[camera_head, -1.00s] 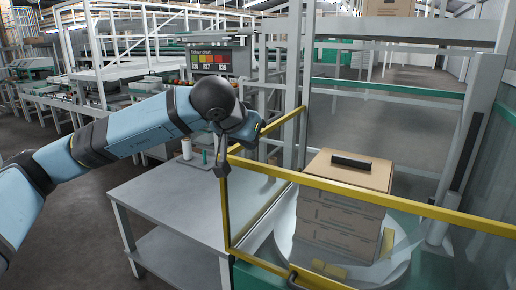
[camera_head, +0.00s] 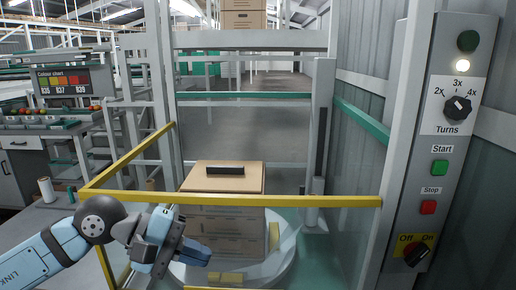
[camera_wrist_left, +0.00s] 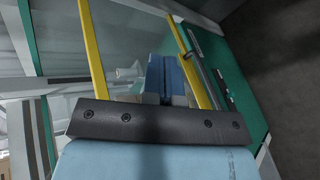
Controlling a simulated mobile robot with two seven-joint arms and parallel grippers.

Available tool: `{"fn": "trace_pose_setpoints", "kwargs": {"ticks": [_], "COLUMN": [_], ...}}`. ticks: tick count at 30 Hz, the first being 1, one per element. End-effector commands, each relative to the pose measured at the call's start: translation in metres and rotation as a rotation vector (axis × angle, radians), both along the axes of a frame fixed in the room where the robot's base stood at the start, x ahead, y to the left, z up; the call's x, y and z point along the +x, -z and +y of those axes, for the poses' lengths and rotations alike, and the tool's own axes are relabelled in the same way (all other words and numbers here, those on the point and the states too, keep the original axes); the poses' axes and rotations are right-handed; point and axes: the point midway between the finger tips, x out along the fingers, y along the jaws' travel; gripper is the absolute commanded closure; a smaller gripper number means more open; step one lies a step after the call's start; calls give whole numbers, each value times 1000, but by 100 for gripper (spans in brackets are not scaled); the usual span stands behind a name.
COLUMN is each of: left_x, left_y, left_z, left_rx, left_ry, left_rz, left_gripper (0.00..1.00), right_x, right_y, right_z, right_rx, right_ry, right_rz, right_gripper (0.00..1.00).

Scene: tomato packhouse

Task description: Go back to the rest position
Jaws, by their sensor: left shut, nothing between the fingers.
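My left gripper (camera_head: 196,250) is shut and empty. It is low in the head view, in front of the yellow-framed guard (camera_head: 310,201), and points right. In the left wrist view its closed fingers (camera_wrist_left: 165,78) show in the middle, with yellow bars on both sides. I cannot tell how far the gripper is from the guard. My right gripper is not in view.
Behind the guard, stacked cartons (camera_head: 222,181) stand on a round turntable (camera_head: 285,262). A control panel (camera_head: 447,135) with a knob, buttons and a lit white lamp is at right. A grey table (camera_head: 30,222) is at left.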

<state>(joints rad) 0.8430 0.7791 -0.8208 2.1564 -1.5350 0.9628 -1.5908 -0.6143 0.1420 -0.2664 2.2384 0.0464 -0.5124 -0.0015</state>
Motion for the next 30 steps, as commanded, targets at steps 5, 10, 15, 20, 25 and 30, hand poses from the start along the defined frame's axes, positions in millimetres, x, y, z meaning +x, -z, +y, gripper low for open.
{"fn": "trace_pose_setpoints", "kwargs": {"ticks": [5, 10, 15, 20, 25, 30], "left_x": [-38, -43, -31, -25, -46, -81], "left_y": [3, 3, 32, 95, 179, 244], "left_z": [-40, -42, -19, 13, 42, 58], "left_rx": [-455, -853, -1232, -1604, 1394, 1180], "left_ry": [-65, -147, -223, -271, 178, 90], "left_rz": [607, 1246, 1915, 2542, -2157, -1724], "left_gripper": [100, 100, 100, 100, 100, 100], "right_x": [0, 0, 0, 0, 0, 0], "right_y": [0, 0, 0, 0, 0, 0], "right_z": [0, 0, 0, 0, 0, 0], "right_rx": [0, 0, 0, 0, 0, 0], "right_ry": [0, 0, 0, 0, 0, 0], "right_rz": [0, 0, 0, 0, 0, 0], "right_gripper": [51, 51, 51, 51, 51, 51]}}
